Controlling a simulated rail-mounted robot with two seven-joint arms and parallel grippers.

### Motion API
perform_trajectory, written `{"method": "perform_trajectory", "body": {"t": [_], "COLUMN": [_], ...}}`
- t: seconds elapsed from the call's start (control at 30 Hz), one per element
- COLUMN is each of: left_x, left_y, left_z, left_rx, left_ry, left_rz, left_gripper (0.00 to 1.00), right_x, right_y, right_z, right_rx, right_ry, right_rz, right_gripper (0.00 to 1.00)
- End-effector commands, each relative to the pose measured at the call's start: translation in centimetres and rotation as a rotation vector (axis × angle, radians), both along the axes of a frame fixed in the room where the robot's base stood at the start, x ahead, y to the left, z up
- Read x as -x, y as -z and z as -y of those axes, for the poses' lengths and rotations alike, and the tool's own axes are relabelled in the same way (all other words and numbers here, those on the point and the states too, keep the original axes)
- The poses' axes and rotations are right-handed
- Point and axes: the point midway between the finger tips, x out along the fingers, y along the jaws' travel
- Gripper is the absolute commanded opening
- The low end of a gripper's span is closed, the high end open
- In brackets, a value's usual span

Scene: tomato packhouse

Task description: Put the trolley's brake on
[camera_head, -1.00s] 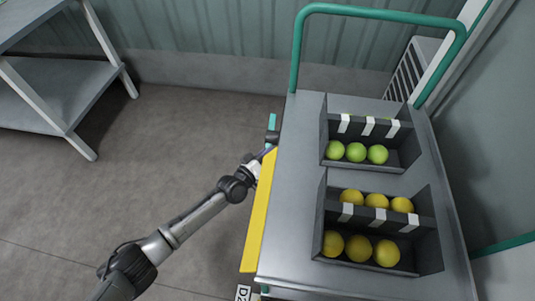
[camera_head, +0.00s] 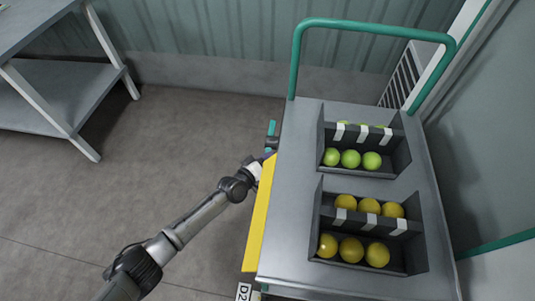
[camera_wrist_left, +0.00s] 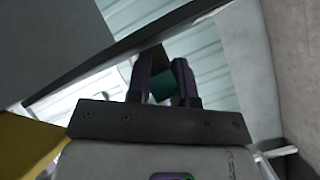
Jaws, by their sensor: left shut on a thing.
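The trolley has a grey metal deck (camera_head: 292,190) and a green push handle (camera_head: 375,27) at its far end. A teal lever piece (camera_head: 271,129) stands at its left side, beyond a yellow strip (camera_head: 258,220) along that edge. My left gripper (camera_head: 268,148) is at the teal piece, partly hidden beside the deck edge. In the left wrist view, the fingers (camera_wrist_left: 163,82) are shut on a green, rounded piece (camera_wrist_left: 160,84), which appears to be the lever's grip. Its lower end is hidden. My right gripper is not in view.
Two dark crates stand on the deck: the far one (camera_head: 392,160) holds green tomatoes, the near one (camera_head: 415,245) yellow ones. A grey table (camera_head: 60,90) stands at the far left. The floor between is clear. Walls stand behind and right of the trolley.

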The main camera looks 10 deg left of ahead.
Motion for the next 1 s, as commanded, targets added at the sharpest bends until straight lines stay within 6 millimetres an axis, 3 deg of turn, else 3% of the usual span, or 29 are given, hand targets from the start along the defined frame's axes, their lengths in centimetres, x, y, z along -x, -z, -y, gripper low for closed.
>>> {"method": "perform_trajectory", "body": {"t": [0.23, 0.27, 0.5, 0.8, 1.0], "left_x": [-0.1, -0.1, -0.1, 0.3, 2.6], "left_y": [-0.1, -0.1, 0.0, -0.2, -0.7], "left_z": [0.0, 0.0, 0.0, -0.2, -1.7], "left_rx": [0.001, 0.001, 0.001, 0.002, 0.0], "left_ry": [0.0, 0.0, 0.0, 0.0, -0.001], "left_rz": [0.004, 0.004, 0.003, 0.002, 0.001], "left_gripper": [0.0, 0.24, 0.46, 0.46, 0.46], "right_x": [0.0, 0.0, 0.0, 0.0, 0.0], "right_y": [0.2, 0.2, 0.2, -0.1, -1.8], "right_z": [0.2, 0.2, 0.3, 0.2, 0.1], "right_rx": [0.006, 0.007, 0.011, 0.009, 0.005], "right_ry": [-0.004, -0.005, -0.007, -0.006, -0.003], "right_rz": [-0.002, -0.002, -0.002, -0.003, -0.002], "right_gripper": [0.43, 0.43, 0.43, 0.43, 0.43]}}
